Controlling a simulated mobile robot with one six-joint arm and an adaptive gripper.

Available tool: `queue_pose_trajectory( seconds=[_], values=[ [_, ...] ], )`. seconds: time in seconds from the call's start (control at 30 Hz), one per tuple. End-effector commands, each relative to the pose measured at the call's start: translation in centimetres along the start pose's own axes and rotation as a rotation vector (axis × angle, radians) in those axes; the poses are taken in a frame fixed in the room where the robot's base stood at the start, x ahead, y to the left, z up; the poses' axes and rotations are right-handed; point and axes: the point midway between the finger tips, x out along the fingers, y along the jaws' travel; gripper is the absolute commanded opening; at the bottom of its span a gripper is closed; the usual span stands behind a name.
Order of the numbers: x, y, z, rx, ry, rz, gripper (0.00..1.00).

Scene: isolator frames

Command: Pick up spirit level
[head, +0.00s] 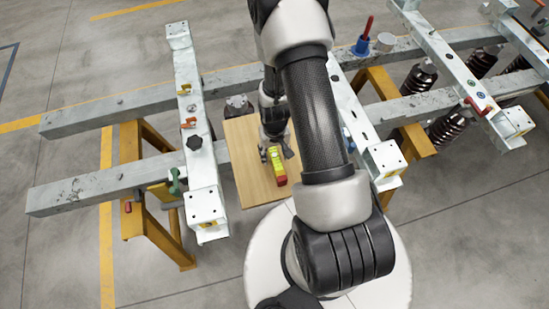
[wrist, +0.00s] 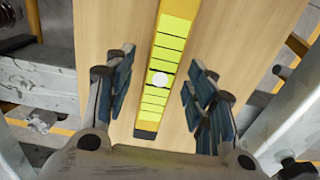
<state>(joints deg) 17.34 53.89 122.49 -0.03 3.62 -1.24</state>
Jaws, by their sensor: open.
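The spirit level (head: 279,172) is a yellow bar with a red end in the head view, lying on a light wooden board (head: 243,153). In the wrist view the yellow level (wrist: 165,77) runs up the picture, with yellow-green segments, a round white spot and a dark near end. My gripper (head: 276,152) is over the board at the level. In the wrist view my gripper (wrist: 161,88) is open, with one finger on each side of the level and a gap to it on both sides. My arm hides part of the board in the head view.
Grey beams (head: 105,186) and white crossbars (head: 186,75) on yellow trestles (head: 153,220) frame the board on both sides. A green-handled tool (head: 175,181) and a black knob (head: 194,142) sit on the left. Brown insulators (head: 450,128) stand on the right.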

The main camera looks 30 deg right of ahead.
Motion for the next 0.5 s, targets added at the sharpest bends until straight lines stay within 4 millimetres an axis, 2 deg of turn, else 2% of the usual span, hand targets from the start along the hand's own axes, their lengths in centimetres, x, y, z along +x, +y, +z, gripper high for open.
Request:
queue_pose_trajectory(
  seconds=[0.03,0.13,0.37,0.5],
  values=[
    [1.2,0.0,0.1,0.001,-0.002,-0.001,0.5],
    [2.2,0.0,0.1,0.0,-0.002,-0.001,0.5],
    [2.2,0.0,0.0,0.0,0.0,-0.001,0.5],
    [2.2,0.0,0.0,0.0,0.0,-0.001,0.41]
  ],
)
